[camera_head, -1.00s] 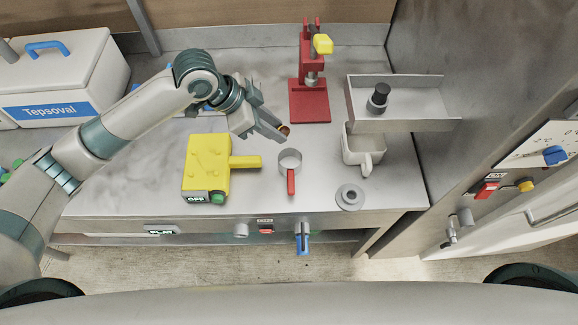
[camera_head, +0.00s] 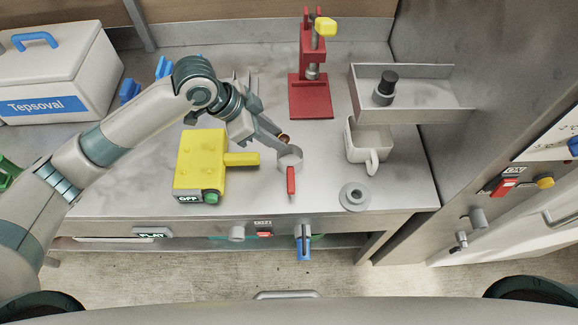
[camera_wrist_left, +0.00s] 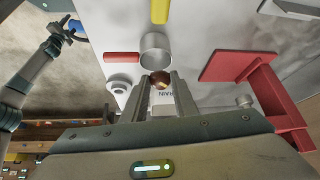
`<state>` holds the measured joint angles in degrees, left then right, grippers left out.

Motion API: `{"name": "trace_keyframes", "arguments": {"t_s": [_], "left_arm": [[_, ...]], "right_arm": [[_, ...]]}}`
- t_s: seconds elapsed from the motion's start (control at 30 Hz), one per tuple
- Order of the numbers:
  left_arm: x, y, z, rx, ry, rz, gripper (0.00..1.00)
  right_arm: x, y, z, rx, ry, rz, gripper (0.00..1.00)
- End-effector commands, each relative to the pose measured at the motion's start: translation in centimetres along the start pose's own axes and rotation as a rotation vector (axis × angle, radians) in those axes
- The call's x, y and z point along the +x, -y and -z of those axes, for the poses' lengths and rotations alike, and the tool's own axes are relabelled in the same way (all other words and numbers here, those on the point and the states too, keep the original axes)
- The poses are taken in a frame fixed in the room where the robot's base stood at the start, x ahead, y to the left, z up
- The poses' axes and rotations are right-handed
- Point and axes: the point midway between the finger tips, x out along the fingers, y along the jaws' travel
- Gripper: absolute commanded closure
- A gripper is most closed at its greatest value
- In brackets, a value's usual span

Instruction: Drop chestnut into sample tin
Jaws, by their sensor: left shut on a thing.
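The brown chestnut (camera_head: 284,138) is held between the fingertips of my left gripper (camera_head: 285,143). In the left wrist view the chestnut (camera_wrist_left: 160,79) sits between the two finger ends of the gripper (camera_wrist_left: 160,84). The sample tin, a small round metal cup with a red handle (camera_head: 291,181), stands on the steel worktop. In the head view one finger overlaps the tin's far side. In the left wrist view the tin (camera_wrist_left: 156,48) is just beyond the chestnut; I cannot tell the height between them.
A yellow box (camera_head: 200,160) with a protruding arm stands left of the tin. A red press (camera_head: 310,95) is behind it. A white mug (camera_head: 371,140), a grey flanged ring (camera_head: 354,197) and a metal shelf (camera_head: 420,115) with a black-topped knob are to the right.

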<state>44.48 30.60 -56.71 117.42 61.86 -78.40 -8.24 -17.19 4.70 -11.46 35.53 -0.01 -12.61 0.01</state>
Motion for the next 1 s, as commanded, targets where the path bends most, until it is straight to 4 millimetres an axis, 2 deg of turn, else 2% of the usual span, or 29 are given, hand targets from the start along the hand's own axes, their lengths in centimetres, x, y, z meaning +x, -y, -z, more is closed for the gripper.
{"name": "trace_keyframes", "arguments": {"t_s": [0.23,0.27,0.3,0.33,0.77,1.0], "left_arm": [[0.0,0.0,0.0,0.000,0.000,0.000,0.95],[0.0,0.0,0.0,0.000,0.000,0.000,0.67],[0.0,0.0,0.0,0.000,0.000,0.000,0.58],[0.0,0.0,0.0,0.000,0.000,0.000,0.52],[-0.4,0.0,0.0,0.000,0.000,0.001,0.52],[-2.6,0.1,-0.1,0.002,-0.001,0.003,0.52]], "right_arm": [[0.0,0.5,0.1,0.002,-0.001,0.005,0.69],[0.0,0.5,0.1,0.002,-0.001,0.005,0.69],[0.0,0.6,0.1,0.002,-0.001,0.005,0.69],[0.0,0.6,0.1,0.002,-0.001,0.005,0.69],[0.1,0.3,0.1,0.002,-0.001,0.003,0.69],[0.8,0.0,-0.1,0.000,0.000,0.000,0.69]]}}
